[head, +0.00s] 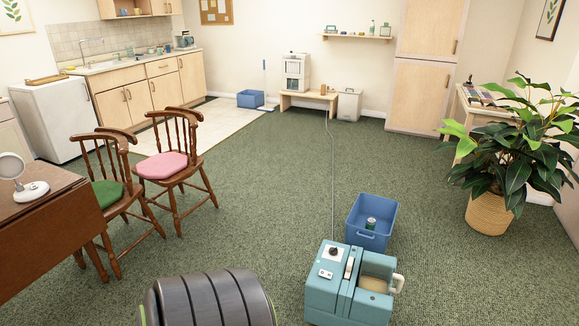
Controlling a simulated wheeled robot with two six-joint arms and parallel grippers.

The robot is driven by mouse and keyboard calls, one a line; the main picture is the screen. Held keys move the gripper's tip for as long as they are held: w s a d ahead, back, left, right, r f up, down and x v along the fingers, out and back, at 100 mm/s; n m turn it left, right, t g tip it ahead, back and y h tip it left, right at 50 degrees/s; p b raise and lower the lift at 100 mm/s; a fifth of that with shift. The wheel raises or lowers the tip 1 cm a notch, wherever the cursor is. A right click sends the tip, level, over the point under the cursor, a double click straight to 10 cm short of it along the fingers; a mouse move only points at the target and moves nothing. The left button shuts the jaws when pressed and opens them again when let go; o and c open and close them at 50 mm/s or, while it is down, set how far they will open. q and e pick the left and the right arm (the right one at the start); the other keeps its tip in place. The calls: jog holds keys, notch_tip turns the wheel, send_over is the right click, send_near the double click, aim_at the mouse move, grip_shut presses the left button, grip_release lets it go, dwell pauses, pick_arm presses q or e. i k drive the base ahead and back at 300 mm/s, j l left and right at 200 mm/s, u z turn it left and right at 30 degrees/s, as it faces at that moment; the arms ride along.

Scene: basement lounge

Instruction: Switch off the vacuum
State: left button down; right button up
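A boxy teal machine (322,294), which looks like the vacuum, stands on the green carpet at the bottom, right of centre. Its top carries a dark round dial on a white plate, a small white panel with dark marks, and a pale upright lever or handle. Its right part has a rounded tan-coloured well and a white handle on the side. A thin pale cord (333,165) runs from behind it to the far wall. I cannot tell from the dial or panel whether it is on. Neither of my grippers shows.
A blue bin (368,239) holding a can (371,223) stands just behind the machine. A potted plant (489,213) is at the right. Two wooden chairs (178,170) and a brown table (45,232) are at the left. The middle carpet is clear except for the cord.

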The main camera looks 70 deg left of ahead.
aim_at(327, 274)
jog(key=u, duration=1.7)
